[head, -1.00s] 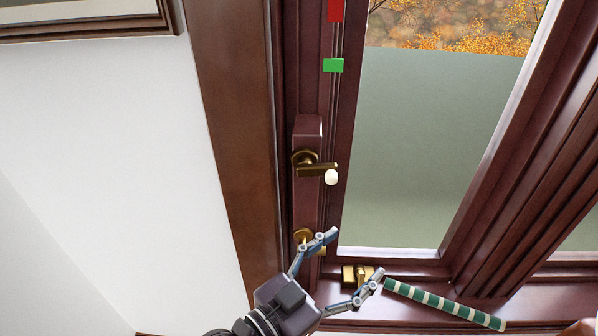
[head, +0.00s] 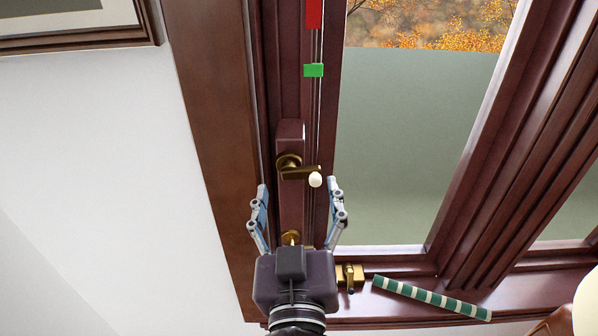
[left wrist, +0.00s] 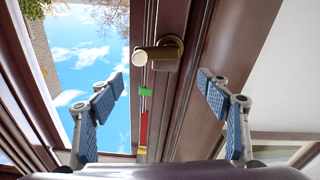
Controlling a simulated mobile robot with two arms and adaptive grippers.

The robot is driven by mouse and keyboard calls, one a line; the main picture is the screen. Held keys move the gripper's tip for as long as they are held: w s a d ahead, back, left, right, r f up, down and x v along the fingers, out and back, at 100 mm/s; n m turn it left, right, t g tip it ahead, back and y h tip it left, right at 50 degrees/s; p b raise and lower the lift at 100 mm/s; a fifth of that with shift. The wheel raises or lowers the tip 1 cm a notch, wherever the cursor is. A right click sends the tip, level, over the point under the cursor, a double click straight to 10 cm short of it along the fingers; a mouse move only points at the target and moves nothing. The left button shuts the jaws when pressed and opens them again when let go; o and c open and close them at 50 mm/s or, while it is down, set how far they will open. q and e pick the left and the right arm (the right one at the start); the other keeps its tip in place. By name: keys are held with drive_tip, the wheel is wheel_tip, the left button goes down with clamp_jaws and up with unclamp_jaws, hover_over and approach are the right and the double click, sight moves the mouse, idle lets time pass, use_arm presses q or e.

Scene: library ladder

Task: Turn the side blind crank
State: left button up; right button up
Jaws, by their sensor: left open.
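The side blind crank (head: 297,171) is a brass arm with a cream knob (head: 315,180), mounted on a dark wooden box on the window frame. It also shows in the left wrist view as a brass crank (left wrist: 160,54), ahead of and between my fingers. My left gripper (head: 297,188) is open and empty, just below the crank in the head view, with its fingers spread to either side of the box. No contact with the knob shows. My right gripper is not in view.
A green marker (head: 314,70) and a red strip (head: 314,14) sit on the cord above the crank. A brass latch (head: 349,277) and a green-and-white striped rod (head: 431,297) are on the sill at right. A picture frame (head: 80,30) hangs upper left.

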sight(301, 176)
use_arm(q)
drive_tip(key=shift+m+g, duration=0.3)
drive_tip(key=shift+g, duration=0.1)
drive_tip(key=w, duration=0.2)
drive_tip(key=w+f+p, duration=0.1)
drive_tip(key=w, duration=0.4)
drive_tip(key=shift+w+d+f, duration=0.25)
drive_tip(key=shift+w+f, duration=0.05)
drive_tip(key=c, duration=1.2)
